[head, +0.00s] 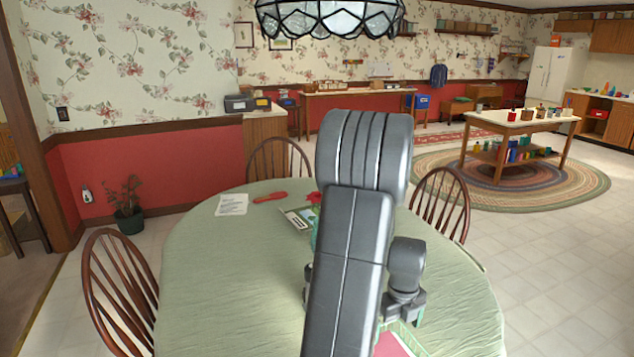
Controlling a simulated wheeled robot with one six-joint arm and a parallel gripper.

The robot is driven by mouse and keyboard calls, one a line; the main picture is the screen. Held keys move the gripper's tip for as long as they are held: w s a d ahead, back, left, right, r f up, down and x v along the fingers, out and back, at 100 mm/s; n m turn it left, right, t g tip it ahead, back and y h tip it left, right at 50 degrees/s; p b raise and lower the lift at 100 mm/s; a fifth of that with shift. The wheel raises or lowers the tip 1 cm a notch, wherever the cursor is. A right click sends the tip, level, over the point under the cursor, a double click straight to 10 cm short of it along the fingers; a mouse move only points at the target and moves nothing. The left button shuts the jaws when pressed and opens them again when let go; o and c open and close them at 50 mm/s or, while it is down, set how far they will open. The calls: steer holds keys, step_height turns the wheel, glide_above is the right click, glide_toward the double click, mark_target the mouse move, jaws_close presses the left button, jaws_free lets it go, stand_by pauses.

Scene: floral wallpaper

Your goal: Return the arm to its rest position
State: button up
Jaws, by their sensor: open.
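My arm (350,230) is raised in the middle of the head view, its dark grey links folded in front of the table. My gripper (412,303) shows only in part at the lower right of the arm, over the green-covered table (220,290). It is open. Most of it is hidden behind my arm links, so I cannot see whether it touches anything.
A white paper (232,204), a red item (270,197) and a card or booklet (298,217) lie on the table's far side. Chairs (118,290) stand around it. A lamp (330,18) hangs above. Open floor (560,265) lies to the right.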

step_height(320, 180, down, 7)
steer(key=b, duration=0.4)
steer(key=shift+r, duration=0.15)
